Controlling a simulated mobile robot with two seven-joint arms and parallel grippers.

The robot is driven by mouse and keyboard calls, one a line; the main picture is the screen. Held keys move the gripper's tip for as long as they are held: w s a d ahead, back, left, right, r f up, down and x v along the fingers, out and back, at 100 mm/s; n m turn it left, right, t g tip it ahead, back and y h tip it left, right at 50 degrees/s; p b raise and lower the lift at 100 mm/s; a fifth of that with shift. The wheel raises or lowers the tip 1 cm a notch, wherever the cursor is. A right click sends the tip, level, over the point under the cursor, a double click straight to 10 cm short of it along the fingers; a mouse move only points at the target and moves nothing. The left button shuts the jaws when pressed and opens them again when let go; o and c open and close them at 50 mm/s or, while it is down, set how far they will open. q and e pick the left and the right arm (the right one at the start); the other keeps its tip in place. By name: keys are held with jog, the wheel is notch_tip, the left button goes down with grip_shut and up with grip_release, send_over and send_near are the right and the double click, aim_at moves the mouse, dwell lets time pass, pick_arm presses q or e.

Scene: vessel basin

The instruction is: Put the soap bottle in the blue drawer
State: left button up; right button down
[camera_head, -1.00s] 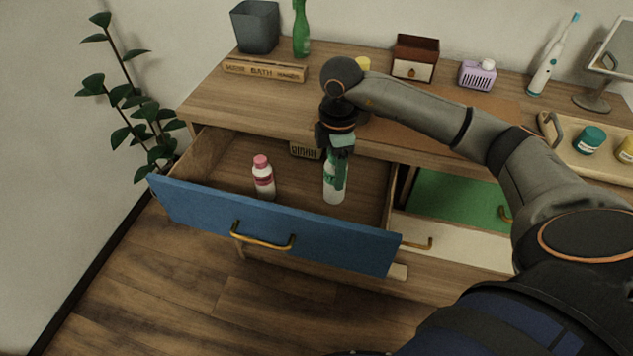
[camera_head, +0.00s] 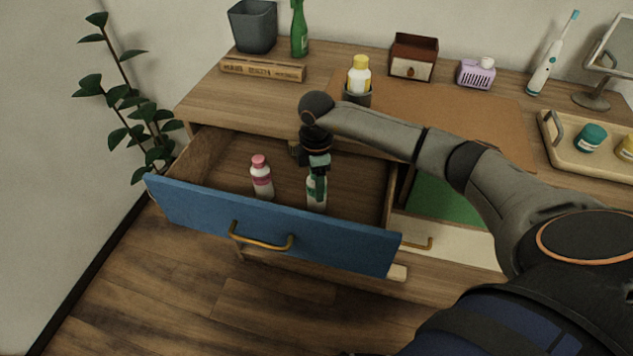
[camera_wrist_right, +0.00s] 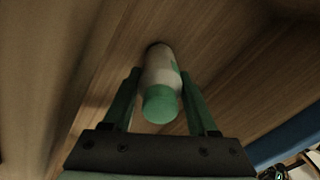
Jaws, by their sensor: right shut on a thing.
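The soap bottle (camera_head: 316,198), white with green, is upright inside the open blue drawer (camera_head: 204,214). My right gripper (camera_head: 318,172) reaches down from above and is shut on its upper part. In the right wrist view, the bottle (camera_wrist_right: 161,80), its green cap nearest, is between the two fingers of my right gripper (camera_wrist_right: 160,90), over the wooden drawer floor. Its base is low in the drawer; I cannot tell whether it touches the floor. My left gripper is not in view.
A white bottle with a pink cap (camera_head: 262,178) stands in the drawer to the left. A yellow-capped bottle in a grey cup (camera_head: 358,94) stands on the cabinet top behind my arm. A green-floored compartment (camera_head: 448,199) lies right of the drawer.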

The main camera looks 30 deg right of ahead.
jog(key=shift+c, duration=0.9)
grip_release()
jog(key=shift+f, duration=0.1)
notch_tip(320, 180, up, 12)
jog(key=shift+r+p, duration=0.2)
jog(key=shift+p, duration=0.3)
